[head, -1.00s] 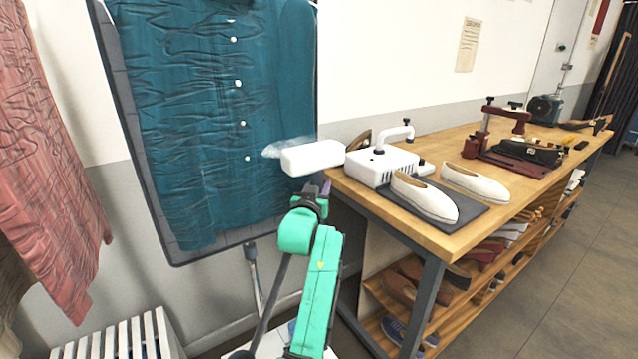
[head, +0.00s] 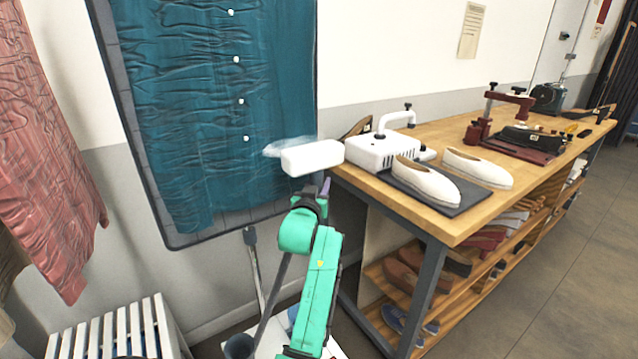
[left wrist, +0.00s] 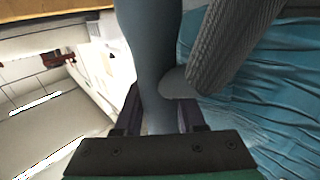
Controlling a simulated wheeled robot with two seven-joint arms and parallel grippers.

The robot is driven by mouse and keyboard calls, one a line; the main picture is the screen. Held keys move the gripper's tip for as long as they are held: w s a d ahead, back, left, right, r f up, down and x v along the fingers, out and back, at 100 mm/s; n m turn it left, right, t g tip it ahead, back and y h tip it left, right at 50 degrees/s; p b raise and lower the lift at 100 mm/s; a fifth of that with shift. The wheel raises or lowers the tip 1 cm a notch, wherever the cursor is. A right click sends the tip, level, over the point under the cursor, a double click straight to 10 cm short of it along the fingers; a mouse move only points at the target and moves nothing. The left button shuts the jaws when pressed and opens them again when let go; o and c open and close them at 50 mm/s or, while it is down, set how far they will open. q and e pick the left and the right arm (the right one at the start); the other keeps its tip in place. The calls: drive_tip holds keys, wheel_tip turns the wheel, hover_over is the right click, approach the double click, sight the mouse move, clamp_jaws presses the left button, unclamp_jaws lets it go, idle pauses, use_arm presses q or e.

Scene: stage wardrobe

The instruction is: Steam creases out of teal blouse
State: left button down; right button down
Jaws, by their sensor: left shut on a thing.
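The teal blouse (head: 205,110) hangs flat against a dark-framed board, buttons down its front. Horizontal creases cover its left side and middle; the strip right of the buttons looks smoother. The white steamer head (head: 312,157) is near the blouse's lower right edge, with a pale puff of steam (head: 285,147) at its left end. I cannot tell whether it touches the cloth. My left gripper (head: 310,197) is shut on the steamer's grey handle (left wrist: 150,60). The left wrist view shows a ribbed hose (left wrist: 235,42) beside the handle, and the blouse (left wrist: 290,95). My right gripper is not in view.
A wooden workbench (head: 455,225) stands right, holding a white device (head: 370,152), pale shoes (head: 428,183) and a dark red tool (head: 510,145). A creased pink garment (head: 45,170) hangs left. A white slatted stand (head: 110,335) is below. A pole (head: 252,265) stands under the board.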

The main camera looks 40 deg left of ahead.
use_arm(q)
wheel_tip(320, 180, down, 9)
drive_tip(key=b, duration=0.5)
drive_tip(key=shift+f+b, duration=0.15)
drive_tip(key=shift+b, duration=0.15)
idle(0.5)
